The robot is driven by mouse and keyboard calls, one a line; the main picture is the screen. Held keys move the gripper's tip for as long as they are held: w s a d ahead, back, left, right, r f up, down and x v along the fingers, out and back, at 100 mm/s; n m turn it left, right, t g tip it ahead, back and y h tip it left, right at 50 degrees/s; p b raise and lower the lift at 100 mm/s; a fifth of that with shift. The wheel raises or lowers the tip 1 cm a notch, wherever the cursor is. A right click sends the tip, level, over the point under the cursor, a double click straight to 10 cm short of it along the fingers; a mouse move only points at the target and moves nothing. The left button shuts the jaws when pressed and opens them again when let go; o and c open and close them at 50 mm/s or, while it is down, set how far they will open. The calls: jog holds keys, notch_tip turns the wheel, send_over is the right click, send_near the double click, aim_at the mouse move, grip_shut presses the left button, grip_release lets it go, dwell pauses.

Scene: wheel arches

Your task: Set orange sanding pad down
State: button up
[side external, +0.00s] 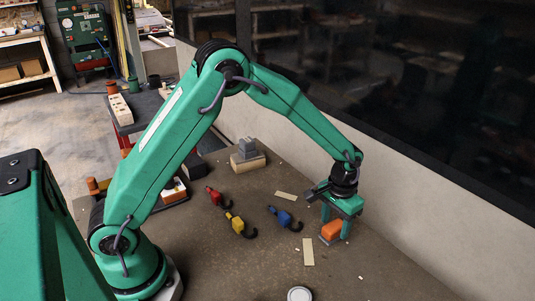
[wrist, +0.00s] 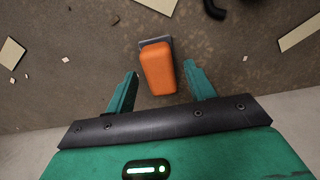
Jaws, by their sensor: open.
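The orange sanding pad (side external: 331,229) is an orange block with a grey base, at the right of the bench in the side external view. In the wrist view the pad (wrist: 158,70) lies between and slightly beyond my fingertips, with a gap on each side. My gripper (side external: 335,221) is open, pointing down at the pad, and also shows in the wrist view (wrist: 162,76). The pad appears to rest on the bench top (side external: 270,262); its underside is hidden.
Red (side external: 214,196), yellow (side external: 238,224) and blue (side external: 284,217) hooked tools lie left of my gripper. Pale strips (side external: 308,252) lie nearby. A grey block on a wooden block (side external: 247,162) stands behind. A round lid (side external: 299,294) is at the front. A wall runs along the right.

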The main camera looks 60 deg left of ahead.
aim_at(333, 225)
notch_tip(333, 225, up, 11)
dwell(0.5)
dwell(0.5)
jog(key=s+a+r+t, duration=0.3)
jog(key=s+a+r, duration=0.3)
jog(key=s+r, duration=0.5)
jog(key=s+a+t, duration=0.1)
jog(key=s+a, duration=0.1)
jog(key=s, duration=0.4)
jog(key=s+a+t, duration=0.1)
jog(key=s+a, duration=0.1)
jog(key=s, duration=0.5)
jog(key=shift+s+a+r+t, duration=0.15)
jog(key=shift+s+a+t, duration=0.1)
jog(key=shift+s+t, duration=0.05)
dwell(0.4)
